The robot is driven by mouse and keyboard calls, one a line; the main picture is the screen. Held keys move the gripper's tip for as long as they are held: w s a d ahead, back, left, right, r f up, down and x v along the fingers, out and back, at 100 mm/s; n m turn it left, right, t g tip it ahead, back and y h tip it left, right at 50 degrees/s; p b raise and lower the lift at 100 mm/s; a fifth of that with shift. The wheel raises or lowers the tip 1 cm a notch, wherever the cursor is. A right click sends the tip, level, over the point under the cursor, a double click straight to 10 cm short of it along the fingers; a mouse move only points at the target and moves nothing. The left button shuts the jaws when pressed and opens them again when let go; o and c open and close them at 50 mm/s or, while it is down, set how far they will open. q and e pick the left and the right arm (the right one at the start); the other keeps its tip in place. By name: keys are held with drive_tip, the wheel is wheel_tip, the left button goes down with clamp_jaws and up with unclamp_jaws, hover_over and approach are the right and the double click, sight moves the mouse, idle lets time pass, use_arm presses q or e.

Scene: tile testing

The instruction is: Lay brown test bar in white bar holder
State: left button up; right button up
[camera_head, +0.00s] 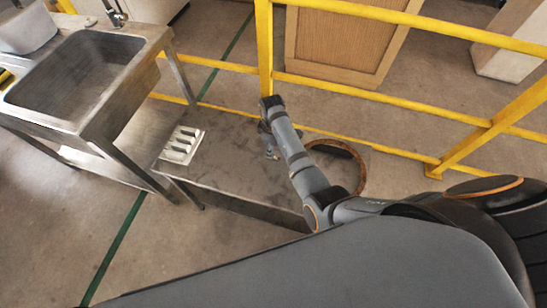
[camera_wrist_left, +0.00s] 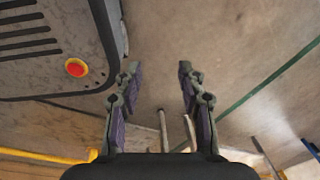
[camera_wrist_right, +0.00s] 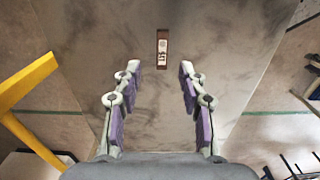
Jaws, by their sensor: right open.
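The brown test bar (camera_wrist_right: 162,48) shows in the right wrist view, lying on the grey tabletop with a pale label with dark marks on its upper face. It lies ahead of my right gripper (camera_wrist_right: 160,68), between the lines of its two fingers, which are apart and empty. In the head view my right gripper (camera_head: 270,147) is over the middle of the table, and I cannot make out the bar there. The white bar holder (camera_head: 182,145), slotted, sits on the table's left end, left of the right gripper. My left gripper (camera_wrist_left: 158,72) is open and empty, away from the table.
The grey table (camera_head: 228,165) has a round brown-rimmed opening (camera_head: 358,160) at its right. A steel sink (camera_head: 75,75) stands to the left. Yellow rails (camera_head: 350,94) run behind the table. The tabletop between holder and right gripper looks clear.

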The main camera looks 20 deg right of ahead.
drive_tip(key=shift+s+f, duration=0.1)
drive_tip(key=shift+f, duration=0.35)
wheel_tip(320, 180, down, 4)
drive_tip(key=shift+s+d, duration=0.1)
drive_tip(key=shift+s, duration=0.05)
drive_tip(key=shift+f, duration=0.15)
use_arm(q)
drive_tip(key=shift+w+d+f, duration=0.15)
drive_tip(key=shift+w, duration=0.25)
drive_tip(key=shift+w+d+f, duration=0.1)
drive_tip(key=shift+w+d, duration=0.05)
drive_tip(key=shift+w, duration=0.25)
use_arm(e)
clamp_jaws()
